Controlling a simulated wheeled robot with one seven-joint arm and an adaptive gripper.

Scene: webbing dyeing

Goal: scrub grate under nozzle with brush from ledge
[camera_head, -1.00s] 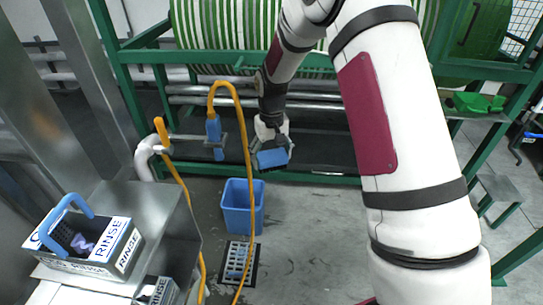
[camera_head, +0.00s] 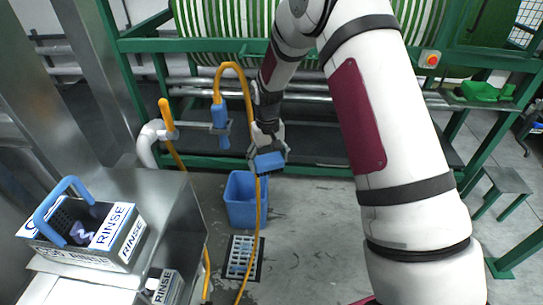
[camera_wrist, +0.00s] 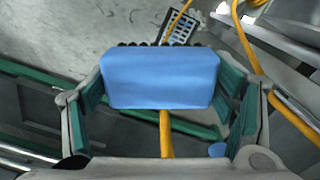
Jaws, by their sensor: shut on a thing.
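The blue brush (camera_head: 268,162) is held by my gripper (camera_head: 267,150), above the floor and behind the blue bucket in the head view. In the wrist view my gripper (camera_wrist: 160,90) has its green-padded fingers on either side of the brush's blue block (camera_wrist: 160,75); dark bristles show along its far edge. The grate (camera_head: 242,258) lies in the floor in front of the bucket, apart from the brush. It also shows at the top of the wrist view (camera_wrist: 179,26). The blue nozzle (camera_head: 220,118) hangs on the yellow hose, left of my gripper.
The blue bucket (camera_head: 243,199) stands just behind the grate. The yellow hose (camera_head: 258,215) hangs past the bucket and grate. A metal cabinet at left carries a RINSE box (camera_head: 87,235). Green machine framing (camera_head: 320,170) runs behind. The floor at right of the grate is clear.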

